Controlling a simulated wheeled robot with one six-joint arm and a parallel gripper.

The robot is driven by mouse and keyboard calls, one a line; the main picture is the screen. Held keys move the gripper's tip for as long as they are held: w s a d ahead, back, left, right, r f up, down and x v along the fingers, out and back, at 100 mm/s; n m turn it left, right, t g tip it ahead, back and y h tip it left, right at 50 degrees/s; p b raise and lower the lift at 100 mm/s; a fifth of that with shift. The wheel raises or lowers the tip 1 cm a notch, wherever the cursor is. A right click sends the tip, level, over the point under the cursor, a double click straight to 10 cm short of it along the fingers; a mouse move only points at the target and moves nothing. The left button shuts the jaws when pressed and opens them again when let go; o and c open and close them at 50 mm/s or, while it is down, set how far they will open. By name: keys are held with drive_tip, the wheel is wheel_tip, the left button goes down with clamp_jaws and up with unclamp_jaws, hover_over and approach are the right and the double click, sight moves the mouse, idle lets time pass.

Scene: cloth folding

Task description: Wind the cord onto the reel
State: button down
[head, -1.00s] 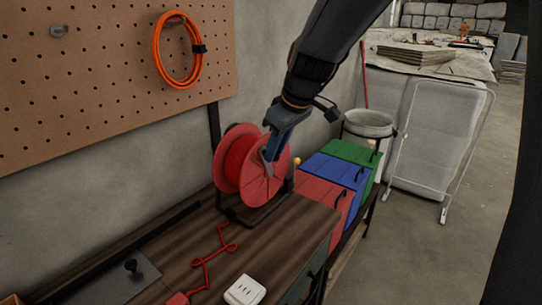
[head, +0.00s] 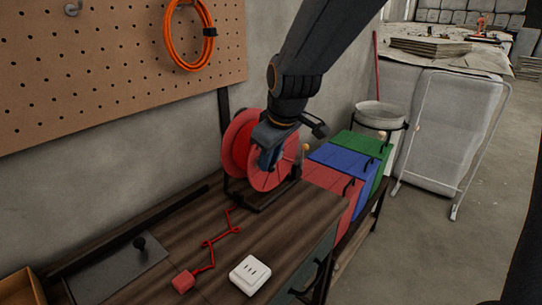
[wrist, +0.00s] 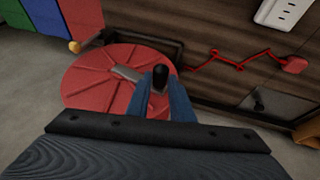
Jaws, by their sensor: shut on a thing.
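The red reel (head: 236,148) stands upright in a dark frame on the wooden bench, with red cord between its flanges. The red cord (head: 222,237) runs from the reel's foot in loose zigzags over the bench to a small red plug (head: 183,282). My gripper (head: 268,163) is at the reel's near face and hides part of it. In the wrist view, my gripper (wrist: 162,88) is shut around the black knob (wrist: 160,78) of the reel's grey crank (wrist: 126,73). The reel's grooved red face (wrist: 95,82) lies just beyond the fingers.
A white socket block (head: 250,274) sits near the bench's front edge, right of the plug. A dark plate with a knob (head: 120,270) lies at left. Red, blue and green bins (head: 342,160) stand right of the reel. An orange coil (head: 190,35) hangs on the pegboard.

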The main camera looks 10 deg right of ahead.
drive_tip(key=shift+s+a+f+b, duration=0.35)
drive_tip(key=shift+a+f, duration=0.1)
drive_tip(key=c, duration=2.2)
unclamp_jaws()
drive_tip(key=shift+s+a+r, duration=0.1)
drive_tip(key=shift+s+r, duration=0.05)
drive_tip(key=shift+s, duration=0.05)
drive_tip(key=o, duration=0.3)
drive_tip(key=shift+w+d, duration=0.2)
drive_tip(key=o, duration=0.3)
drive_tip(key=shift+o, duration=0.2)
drive_tip(key=shift+r, duration=0.15)
drive_tip(key=v, duration=0.7)
drive_tip(key=shift+r+b, duration=0.2)
drive_tip(key=shift+b, duration=0.2)
drive_tip(key=shift+s+d, duration=0.15)
